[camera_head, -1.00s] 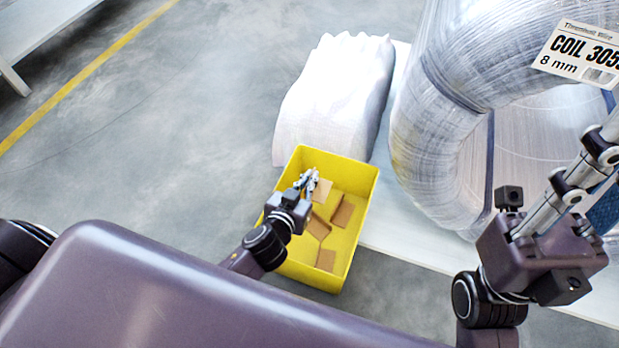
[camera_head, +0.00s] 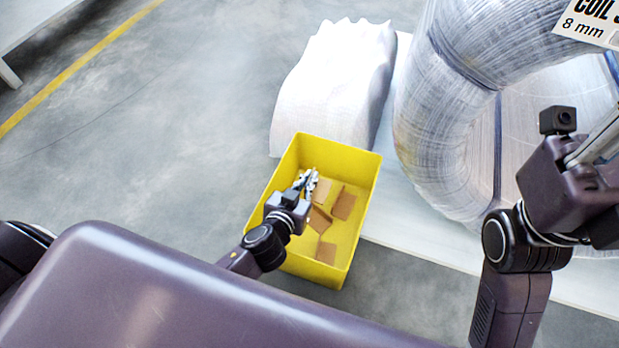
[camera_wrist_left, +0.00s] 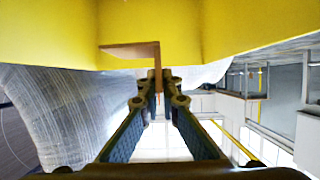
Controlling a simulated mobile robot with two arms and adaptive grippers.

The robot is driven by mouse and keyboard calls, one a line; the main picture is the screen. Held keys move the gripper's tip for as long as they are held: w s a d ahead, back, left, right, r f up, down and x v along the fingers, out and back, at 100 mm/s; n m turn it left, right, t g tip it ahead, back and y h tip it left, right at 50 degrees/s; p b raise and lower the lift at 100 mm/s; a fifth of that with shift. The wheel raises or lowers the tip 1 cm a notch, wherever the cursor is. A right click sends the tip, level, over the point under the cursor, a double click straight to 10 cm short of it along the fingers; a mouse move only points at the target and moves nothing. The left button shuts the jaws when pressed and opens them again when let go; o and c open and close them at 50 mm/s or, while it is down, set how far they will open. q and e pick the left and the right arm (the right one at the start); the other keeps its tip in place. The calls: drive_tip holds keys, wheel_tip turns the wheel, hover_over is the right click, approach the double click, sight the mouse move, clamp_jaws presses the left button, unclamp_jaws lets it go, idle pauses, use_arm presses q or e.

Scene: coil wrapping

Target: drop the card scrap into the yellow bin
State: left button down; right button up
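A light tan card scrap (camera_head: 321,190) shows at the fingertips of my left gripper (camera_head: 307,180), over the yellow bin (camera_head: 366,218). In the left wrist view the card (camera_wrist_left: 130,50) reaches down between the nearly closed fingertips (camera_wrist_left: 159,82), which pinch it. The bin's yellow wall (camera_wrist_left: 60,30) fills the top of that view. The exact height of the card above the bin floor cannot be told. My right gripper (camera_head: 597,140) is cut off by the right edge; only silver links show, its fingertips are hidden.
Darker brown card pieces (camera_head: 326,252) lie inside the bin. A white draped bundle (camera_head: 335,85) stands behind it. A large film-wrapped coil (camera_head: 440,120) stands to the right on a pale platform (camera_head: 420,245). The grey floor to the left is clear.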

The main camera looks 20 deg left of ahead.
use_arm(q)
drive_tip(key=c, duration=2.6)
unclamp_jaws()
drive_tip(key=o, duration=0.5)
drive_tip(key=v, duration=1.2)
drive_tip(key=shift+d, duration=0.1)
